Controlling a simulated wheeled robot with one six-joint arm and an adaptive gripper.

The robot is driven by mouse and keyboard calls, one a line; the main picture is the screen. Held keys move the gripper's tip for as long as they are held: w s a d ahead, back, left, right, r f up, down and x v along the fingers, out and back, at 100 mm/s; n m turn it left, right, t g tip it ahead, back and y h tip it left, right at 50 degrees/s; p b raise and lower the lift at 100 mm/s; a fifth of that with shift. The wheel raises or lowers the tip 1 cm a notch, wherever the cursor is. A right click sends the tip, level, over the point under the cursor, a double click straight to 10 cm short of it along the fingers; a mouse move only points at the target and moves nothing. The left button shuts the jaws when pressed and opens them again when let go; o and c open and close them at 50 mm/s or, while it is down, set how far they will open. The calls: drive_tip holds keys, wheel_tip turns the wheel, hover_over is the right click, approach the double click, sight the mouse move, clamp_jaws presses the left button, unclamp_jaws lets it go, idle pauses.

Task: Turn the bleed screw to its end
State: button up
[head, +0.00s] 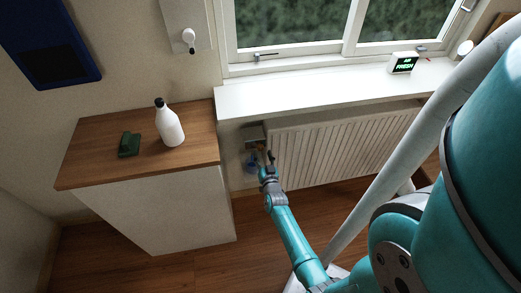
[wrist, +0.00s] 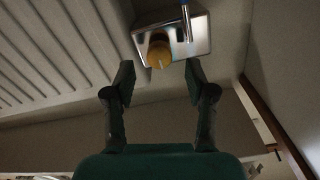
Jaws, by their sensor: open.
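The bleed screw looks like a round yellow-brass knob (wrist: 159,50) with a pale mark on its lower face. It sits at the left part of a shiny metal plate or box (wrist: 200,36) in the wrist view. My gripper (wrist: 160,78) is open and empty, with one finger at each side of the knob's line. The knob shows just ahead of the fingertips, roughly centred between them, with gaps at both sides. In the head view my gripper (head: 264,160) is at the radiator's left end and hides the knob.
The white radiator (head: 340,148) stands under the windowsill (head: 310,92). A thin bluish rod (wrist: 187,22) crosses the metal plate right of the knob. A blue object (head: 250,163) is beside my gripper. A wooden-topped cabinet (head: 90,165) stands left, holding a white bottle (head: 169,126).

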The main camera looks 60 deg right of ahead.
sight(261, 149)
drive_tip(key=shift+x, duration=1.9)
clamp_jaws()
